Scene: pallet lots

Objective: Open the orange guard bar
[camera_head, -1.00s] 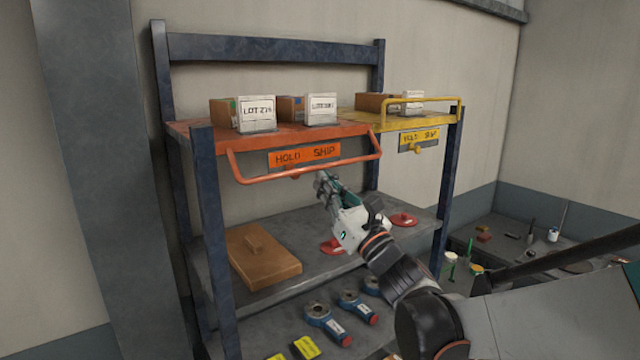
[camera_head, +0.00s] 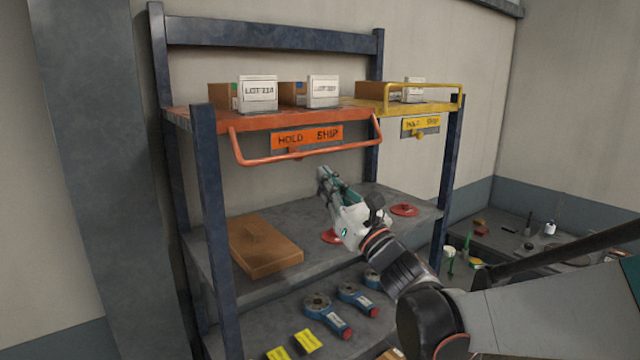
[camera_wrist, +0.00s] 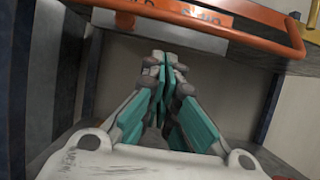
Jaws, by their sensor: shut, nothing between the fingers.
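The orange guard bar (camera_head: 300,157) hangs down across the front of the orange shelf (camera_head: 215,120), below its edge. In the wrist view the bar (camera_wrist: 225,32) crosses the top of the picture. An orange plate (camera_head: 306,138) reading HOLD SHIP sits behind the bar. My gripper (camera_head: 325,178) is shut and empty, below and a little right of the bar, apart from it. In the wrist view its fingers (camera_wrist: 163,62) are closed together, under the bar.
Two cartons with white lot cards (camera_head: 257,94) stand on the orange shelf. A yellow shelf with a raised yellow bar (camera_head: 455,88) is to the right. Below are a brown box (camera_head: 263,246), red discs (camera_head: 404,210) and blue tools (camera_head: 326,315). Blue posts (camera_head: 212,230) frame the rack.

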